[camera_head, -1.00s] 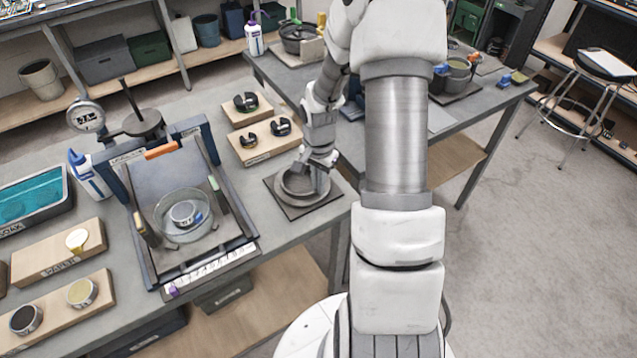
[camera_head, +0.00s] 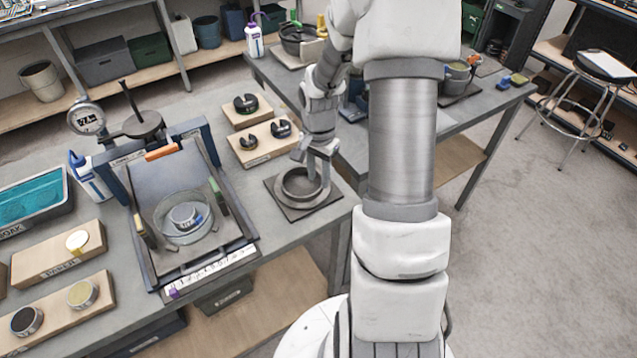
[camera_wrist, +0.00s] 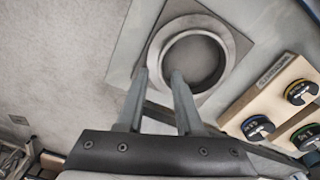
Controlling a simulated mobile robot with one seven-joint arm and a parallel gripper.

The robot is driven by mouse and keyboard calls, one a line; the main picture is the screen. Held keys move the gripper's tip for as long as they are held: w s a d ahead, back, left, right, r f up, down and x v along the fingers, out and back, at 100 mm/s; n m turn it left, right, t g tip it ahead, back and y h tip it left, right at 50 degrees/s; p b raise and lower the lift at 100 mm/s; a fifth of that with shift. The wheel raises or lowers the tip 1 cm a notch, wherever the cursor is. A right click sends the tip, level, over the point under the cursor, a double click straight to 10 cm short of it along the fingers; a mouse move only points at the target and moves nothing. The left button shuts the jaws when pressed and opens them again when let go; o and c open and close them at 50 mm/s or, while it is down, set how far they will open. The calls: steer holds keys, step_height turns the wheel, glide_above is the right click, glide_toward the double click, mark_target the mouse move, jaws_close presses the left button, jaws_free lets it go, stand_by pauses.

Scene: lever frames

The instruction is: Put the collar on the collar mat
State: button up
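The collar (camera_head: 297,202) is a grey ring lying flat on the dark square collar mat (camera_head: 287,212), at the table's right side in the head view. In the wrist view the collar (camera_wrist: 192,24) lies within the mat (camera_wrist: 243,42). My gripper (camera_head: 313,168) is just above the collar's far right side, pointing down. In the wrist view its fingers (camera_wrist: 160,74) are apart with a gap between them, one outside the ring's near wall and one over its opening. Whether the fingertips touch the collar is unclear.
Wooden blocks with dark slotted pieces (camera_head: 265,148) stand just behind the mat. A framed tray rig with a glass dish (camera_head: 185,232) is to the left. A second table (camera_head: 460,118) lies behind my arm. The table's front edge is close to the mat.

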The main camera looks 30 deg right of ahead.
step_height(320, 180, up, 8)
stand_by(0.6)
steer(key=s+a+r+n+t, duration=0.2)
steer(key=s+a+r+n, duration=0.15)
steer(key=a+r, duration=0.4)
steer(key=s+a+r+n+t, duration=0.25)
steer(key=a+r+n, duration=0.3)
steer(key=r, duration=0.35)
steer(key=s+a+r+n+t, duration=0.1)
steer(key=s+n, duration=0.3)
steer(key=s, duration=0.7)
steer(key=shift+a+r, duration=0.25)
steer(key=shift+r, duration=0.1)
